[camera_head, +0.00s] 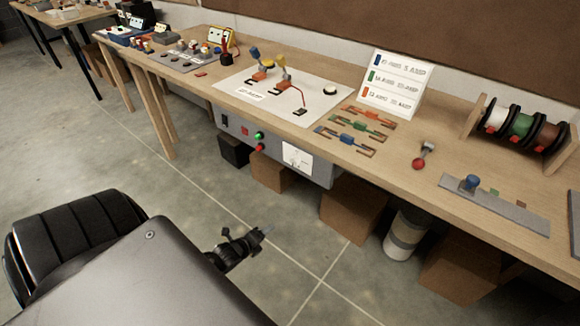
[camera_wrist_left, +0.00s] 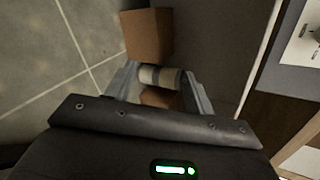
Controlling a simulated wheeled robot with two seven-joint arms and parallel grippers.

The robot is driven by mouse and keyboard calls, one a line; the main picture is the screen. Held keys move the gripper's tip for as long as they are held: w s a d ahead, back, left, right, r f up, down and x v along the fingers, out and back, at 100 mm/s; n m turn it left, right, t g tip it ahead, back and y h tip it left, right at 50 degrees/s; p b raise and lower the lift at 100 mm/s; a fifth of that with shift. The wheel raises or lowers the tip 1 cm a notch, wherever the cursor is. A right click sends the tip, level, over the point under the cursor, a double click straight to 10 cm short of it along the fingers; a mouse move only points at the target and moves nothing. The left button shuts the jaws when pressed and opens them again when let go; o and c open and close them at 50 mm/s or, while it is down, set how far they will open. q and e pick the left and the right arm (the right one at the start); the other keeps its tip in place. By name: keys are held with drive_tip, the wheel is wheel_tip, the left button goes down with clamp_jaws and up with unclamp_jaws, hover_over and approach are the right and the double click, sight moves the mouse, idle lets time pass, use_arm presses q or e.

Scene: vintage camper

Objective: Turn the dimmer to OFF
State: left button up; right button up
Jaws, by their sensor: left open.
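The dimmer (camera_head: 297,158) is a white plate with a small dark knob, on the front of a grey panel (camera_head: 236,130) under the workbench edge. Its knob setting is too small to read. In the left wrist view part of the white plate (camera_wrist_left: 302,42) shows at the right edge, cut off by the frame. My left gripper (camera_head: 264,234) is over the floor, in front of and below the panel, apart from the dimmer. In the left wrist view its two fingers (camera_wrist_left: 160,88) are apart with nothing between them. My right gripper is not in view.
The panel also carries a black switch (camera_head: 224,120), a green button (camera_head: 259,135) and a red button (camera_head: 260,147). Cardboard boxes (camera_head: 352,208) and a grey-white cylinder (camera_head: 407,234) stand under the wooden workbench (camera_head: 330,90). The floor before the panel is clear.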

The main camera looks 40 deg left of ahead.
use_arm(q)
drive_tip(key=w+a+r+m+t+b, duration=0.25)
drive_tip(key=w+r+m, duration=0.35)
drive_tip(key=r, duration=0.5)
drive_tip(key=m+t+h, duration=0.1)
drive_tip(key=m+t, duration=0.2)
drive_tip(key=m, duration=0.4)
approach(293, 163)
drive_tip(key=w+p, duration=0.1)
drive_tip(key=w, duration=0.6)
drive_tip(key=shift+w+f, duration=0.1)
drive_tip(key=shift+w, duration=0.2)
drive_tip(key=shift+w+p, duration=0.3)
drive_tip(key=shift+w, duration=0.3)
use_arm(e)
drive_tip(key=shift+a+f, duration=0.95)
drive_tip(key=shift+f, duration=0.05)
use_arm(q)
drive_tip(key=shift+c, duration=0.4)
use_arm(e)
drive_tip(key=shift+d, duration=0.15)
use_arm(q)
drive_tip(key=c, duration=0.9)
drive_tip(key=shift+f, duration=0.1)
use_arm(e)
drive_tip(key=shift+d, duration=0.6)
